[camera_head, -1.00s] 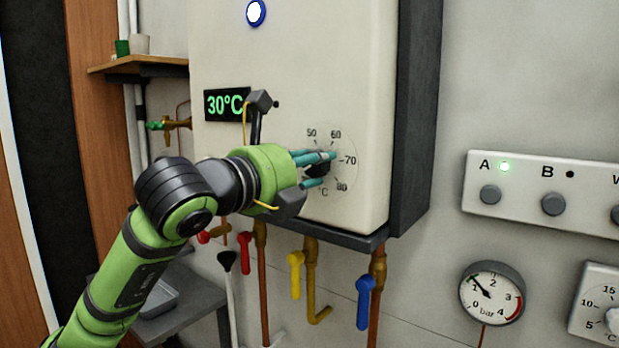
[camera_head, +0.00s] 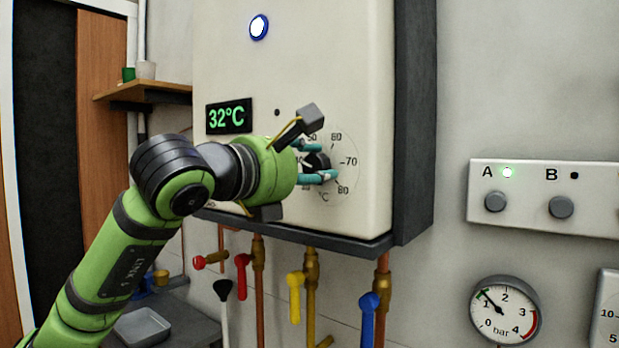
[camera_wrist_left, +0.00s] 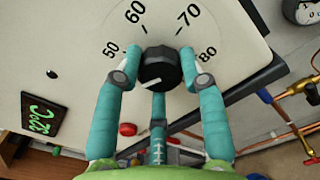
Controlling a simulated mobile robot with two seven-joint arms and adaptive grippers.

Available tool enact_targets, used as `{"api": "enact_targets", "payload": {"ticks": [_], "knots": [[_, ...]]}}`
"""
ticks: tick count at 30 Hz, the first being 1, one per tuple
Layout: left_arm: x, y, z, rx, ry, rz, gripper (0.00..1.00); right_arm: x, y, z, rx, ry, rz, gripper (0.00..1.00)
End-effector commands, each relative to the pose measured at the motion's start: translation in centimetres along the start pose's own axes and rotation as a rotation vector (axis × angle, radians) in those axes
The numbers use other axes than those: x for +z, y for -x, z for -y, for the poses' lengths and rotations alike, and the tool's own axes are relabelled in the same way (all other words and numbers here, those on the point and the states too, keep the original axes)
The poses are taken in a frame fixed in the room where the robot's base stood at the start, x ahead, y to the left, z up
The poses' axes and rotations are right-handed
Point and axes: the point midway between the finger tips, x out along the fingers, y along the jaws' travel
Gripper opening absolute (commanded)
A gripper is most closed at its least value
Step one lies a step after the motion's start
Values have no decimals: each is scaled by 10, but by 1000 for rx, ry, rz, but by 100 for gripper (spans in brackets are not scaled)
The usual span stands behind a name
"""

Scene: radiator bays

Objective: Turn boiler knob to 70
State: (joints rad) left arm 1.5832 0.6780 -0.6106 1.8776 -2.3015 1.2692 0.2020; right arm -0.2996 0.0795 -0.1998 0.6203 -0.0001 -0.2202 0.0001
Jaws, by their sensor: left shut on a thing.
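The black round boiler knob (camera_head: 318,163) sits on the front of the cream boiler (camera_head: 345,80), inside a printed dial with marks up to 80. The knob also shows in the left wrist view (camera_wrist_left: 160,68), where its white pointer line is at its lower left, well away from the 70 mark (camera_wrist_left: 190,15). My left gripper (camera_head: 318,163) is shut on the knob, with teal fingers on opposite sides of it and a third finger below in the left wrist view (camera_wrist_left: 160,85). The green display (camera_head: 229,116) reads 32°C. My right gripper is not in view.
Red, yellow and blue valve handles (camera_head: 369,305) hang on pipes below the boiler. A panel with buttons A and B (camera_head: 540,195) and a pressure gauge (camera_head: 505,308) are on the wall at the right. A wooden shelf (camera_head: 145,92) is at the left.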

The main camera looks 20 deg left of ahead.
Motion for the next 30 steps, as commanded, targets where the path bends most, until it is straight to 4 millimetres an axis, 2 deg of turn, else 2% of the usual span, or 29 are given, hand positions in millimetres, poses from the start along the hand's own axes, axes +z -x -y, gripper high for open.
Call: {"api": "enact_targets", "payload": {"ticks": [1,12,30], "knots": [[5,2,-4,12,-44,18,8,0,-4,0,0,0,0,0],[5,3,-3,15,-396,15,8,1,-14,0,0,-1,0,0],[6,3,-2,18,-966,12,8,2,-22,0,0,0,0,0]]}}
